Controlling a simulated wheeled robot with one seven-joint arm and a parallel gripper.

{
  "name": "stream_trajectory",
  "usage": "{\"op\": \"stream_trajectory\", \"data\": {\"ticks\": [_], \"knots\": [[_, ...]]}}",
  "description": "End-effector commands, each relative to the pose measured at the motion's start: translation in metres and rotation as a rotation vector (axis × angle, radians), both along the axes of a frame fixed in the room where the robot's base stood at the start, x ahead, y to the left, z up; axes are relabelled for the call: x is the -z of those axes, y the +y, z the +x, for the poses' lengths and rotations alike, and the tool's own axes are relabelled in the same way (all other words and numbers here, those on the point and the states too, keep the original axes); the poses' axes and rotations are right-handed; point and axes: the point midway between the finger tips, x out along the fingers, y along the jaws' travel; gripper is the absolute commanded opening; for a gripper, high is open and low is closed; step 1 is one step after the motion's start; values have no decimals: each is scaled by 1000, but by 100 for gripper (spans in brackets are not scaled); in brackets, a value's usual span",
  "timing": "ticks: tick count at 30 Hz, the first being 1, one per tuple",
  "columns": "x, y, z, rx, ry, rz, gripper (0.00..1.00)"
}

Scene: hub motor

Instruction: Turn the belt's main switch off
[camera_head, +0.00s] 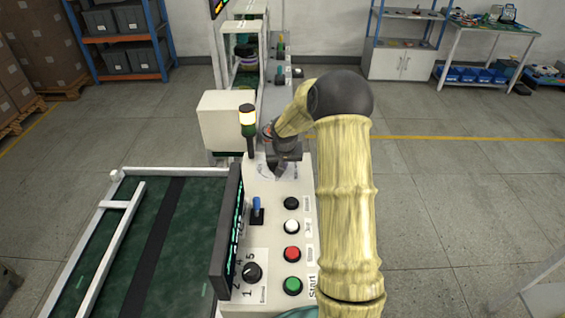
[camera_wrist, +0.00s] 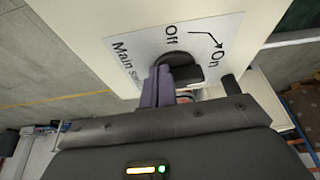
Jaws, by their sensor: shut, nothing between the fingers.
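The main switch is a black rotary knob (camera_wrist: 188,68) on a white label (camera_wrist: 130,50) marked "Main", "Off" and "On", with an arrow between the two positions. In the head view the label (camera_head: 264,170) is partly behind my gripper (camera_head: 280,172), which points down at the far end of the control panel (camera_head: 262,212). In the wrist view my gripper (camera_wrist: 166,84) is shut and empty, with its fingertips right at the knob. The fingers partly cover the knob. I cannot tell whether they touch it or which mark it points to.
The panel also carries a blue lever (camera_head: 256,206), a black dial (camera_head: 252,272), and black, white, red (camera_head: 292,254) and green buttons. A signal lamp (camera_head: 247,118) stands left of my gripper. The green belt (camera_head: 130,245) lies left, beyond a dark display (camera_head: 228,228).

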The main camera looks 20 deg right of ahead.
Motion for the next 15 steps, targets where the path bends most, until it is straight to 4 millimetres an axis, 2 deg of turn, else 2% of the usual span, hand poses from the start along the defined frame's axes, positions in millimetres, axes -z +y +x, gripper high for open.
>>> {"op": "stream_trajectory", "data": {"ticks": [15], "knots": [[-1, -15, -2, -62, 0, 1, 0]]}}
